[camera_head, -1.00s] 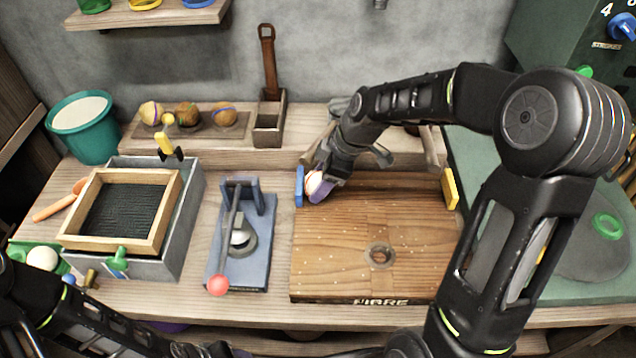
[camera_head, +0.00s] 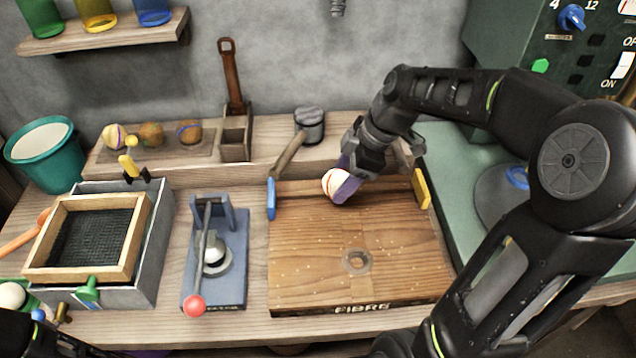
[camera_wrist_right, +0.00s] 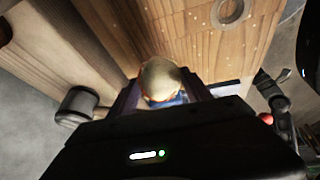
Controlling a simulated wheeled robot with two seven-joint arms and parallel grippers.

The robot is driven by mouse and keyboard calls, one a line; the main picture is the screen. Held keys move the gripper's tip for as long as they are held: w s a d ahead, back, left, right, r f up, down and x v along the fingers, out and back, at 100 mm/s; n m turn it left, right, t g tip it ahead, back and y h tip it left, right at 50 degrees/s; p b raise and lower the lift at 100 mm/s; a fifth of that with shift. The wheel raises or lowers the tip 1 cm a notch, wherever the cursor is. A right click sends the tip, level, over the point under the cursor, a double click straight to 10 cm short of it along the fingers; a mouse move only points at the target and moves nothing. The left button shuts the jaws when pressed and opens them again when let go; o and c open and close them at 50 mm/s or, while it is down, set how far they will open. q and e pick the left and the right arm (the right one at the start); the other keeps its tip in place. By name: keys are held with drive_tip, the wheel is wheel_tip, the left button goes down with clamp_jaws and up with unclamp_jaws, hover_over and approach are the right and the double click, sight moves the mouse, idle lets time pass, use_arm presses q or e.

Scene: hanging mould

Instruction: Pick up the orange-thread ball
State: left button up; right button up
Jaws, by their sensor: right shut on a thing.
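A cream ball with a thin orange line (camera_head: 334,183) is between the purple fingers of my right gripper (camera_head: 343,184). The gripper is shut on it, over the back edge of the wooden board (camera_head: 310,245). In the right wrist view the ball (camera_wrist_right: 161,78) sits between both fingers (camera_wrist_right: 163,92), with the board beyond it. I cannot tell from the views how high it is above the board. Three more balls rest on the back ledge: a pale one (camera_head: 114,136), a brown one (camera_head: 151,134) and one with a purple line (camera_head: 188,132).
A blue block (camera_head: 271,199) and a yellow block (camera_head: 421,190) stand at the board's back corners. A hammer (camera_head: 309,124) lies behind. A lever press (camera_head: 213,255) and a framed mesh tray (camera_head: 140,225) stand to the left.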

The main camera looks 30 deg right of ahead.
use_arm(q)
drive_tip(key=shift+f, duration=0.1)
use_arm(e)
drive_tip(key=shift+s+d+r, duration=0.8)
drive_tip(key=shift+s+d, duration=0.2)
drive_tip(key=shift+d, duration=0.15)
drive_tip(key=shift+r, duration=0.1)
